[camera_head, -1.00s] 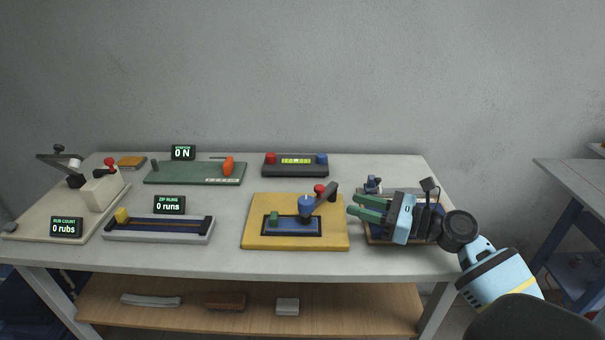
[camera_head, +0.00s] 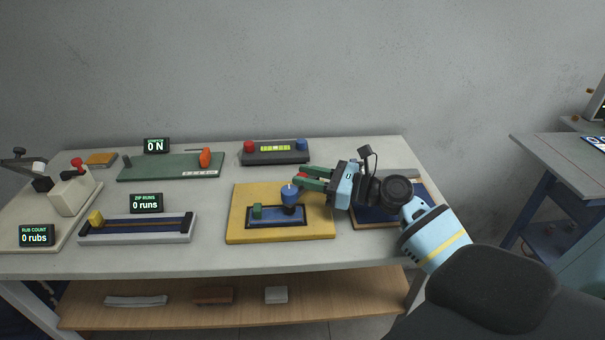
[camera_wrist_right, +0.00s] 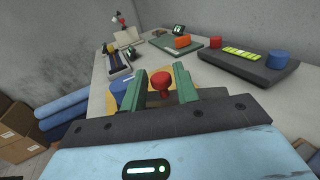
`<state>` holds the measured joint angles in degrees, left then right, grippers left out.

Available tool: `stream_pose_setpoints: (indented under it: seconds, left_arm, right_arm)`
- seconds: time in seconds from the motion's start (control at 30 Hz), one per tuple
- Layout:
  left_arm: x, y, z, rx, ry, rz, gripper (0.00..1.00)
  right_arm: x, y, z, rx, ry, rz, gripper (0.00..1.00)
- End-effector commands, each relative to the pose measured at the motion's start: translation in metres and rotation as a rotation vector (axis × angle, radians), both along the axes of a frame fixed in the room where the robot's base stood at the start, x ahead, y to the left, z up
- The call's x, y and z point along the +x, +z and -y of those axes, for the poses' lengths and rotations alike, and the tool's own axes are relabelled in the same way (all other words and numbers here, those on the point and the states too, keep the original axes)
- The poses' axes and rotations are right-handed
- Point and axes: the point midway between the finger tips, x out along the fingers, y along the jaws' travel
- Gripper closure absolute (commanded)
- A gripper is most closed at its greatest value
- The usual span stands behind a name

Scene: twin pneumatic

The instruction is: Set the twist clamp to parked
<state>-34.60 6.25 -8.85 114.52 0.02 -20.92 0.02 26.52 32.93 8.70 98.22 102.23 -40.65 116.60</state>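The device I take for the twist clamp stands on a yellow board (camera_head: 240,232). It has a blue round post (camera_head: 290,194) beside a dark-framed blue plate (camera_head: 268,221) with a small green block (camera_head: 257,212). A red knob (camera_head: 302,176) shows just behind the post. My right gripper (camera_head: 311,179) reaches in from the right at the knob. In the right wrist view the red knob (camera_wrist_right: 162,84) stands between the two green fingers, with gaps on both sides. The fingers are open. My left gripper is not in view.
A wooden-edged board with a blue pad (camera_head: 375,217) lies under my right arm. A dark box with red and blue buttons (camera_head: 275,152) stands behind. A green board with an orange handle (camera_head: 170,167) and a zip rig (camera_head: 140,229) lie left. Bare tabletop runs along the front.

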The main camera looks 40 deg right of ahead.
Motion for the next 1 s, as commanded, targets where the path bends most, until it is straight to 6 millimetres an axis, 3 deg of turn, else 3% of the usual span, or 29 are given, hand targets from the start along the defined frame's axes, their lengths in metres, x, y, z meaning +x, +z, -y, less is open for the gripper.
stream_pose_setpoints:
  seconds: [0.2,0.47,0.7,1.0]
  left_arm:
    - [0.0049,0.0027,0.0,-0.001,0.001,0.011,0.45]
    - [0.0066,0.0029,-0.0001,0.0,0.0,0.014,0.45]
    - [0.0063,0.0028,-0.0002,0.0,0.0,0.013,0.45]
    - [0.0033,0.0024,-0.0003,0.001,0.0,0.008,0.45]
  right_arm:
    - [0.0122,0.0003,-0.0084,-0.001,0.0,-0.001,0.7]
    - [0.013,-0.0005,-0.0092,-0.001,0.001,-0.001,0.7]
    - [0.0128,-0.0005,-0.0091,-0.001,0.0,-0.001,1.0]
    - [0.0135,-0.0004,-0.0095,0.0,0.0,-0.001,1.0]
